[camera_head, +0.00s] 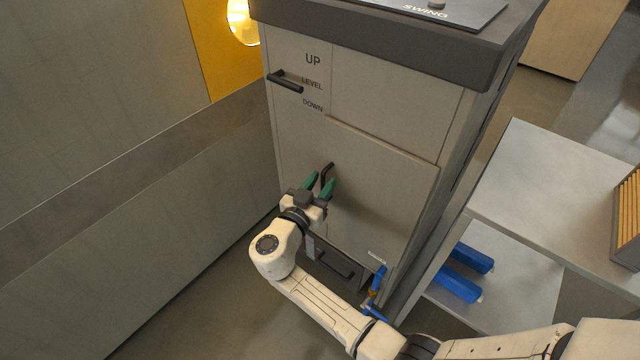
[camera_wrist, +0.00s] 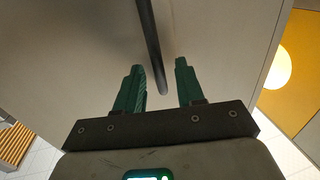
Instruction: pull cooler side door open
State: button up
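The cooler's side door (camera_head: 375,195) is a flat beige panel on the side of a tall cabinet, and it looks closed. Its dark bar handle (camera_head: 327,171) is near the panel's left edge. My gripper (camera_head: 320,183) is at the handle with its two green fingers apart. In the wrist view the dark handle (camera_wrist: 150,45) runs down between the fingers of my gripper (camera_wrist: 160,75), with gaps on both sides. The handle's lower end reaches between the fingertips. I cannot see either finger touching it.
A lever (camera_head: 285,82) marked UP, LEVEL, DOWN is above the door. A drawer-like handle (camera_head: 335,262) and a blue valve (camera_head: 376,285) are below. A grey shelf table (camera_head: 545,190) with blue items (camera_head: 460,275) stands at right. A wall (camera_head: 130,190) is at left.

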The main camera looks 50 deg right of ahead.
grip_shut()
dwell(0.3)
dwell(0.4)
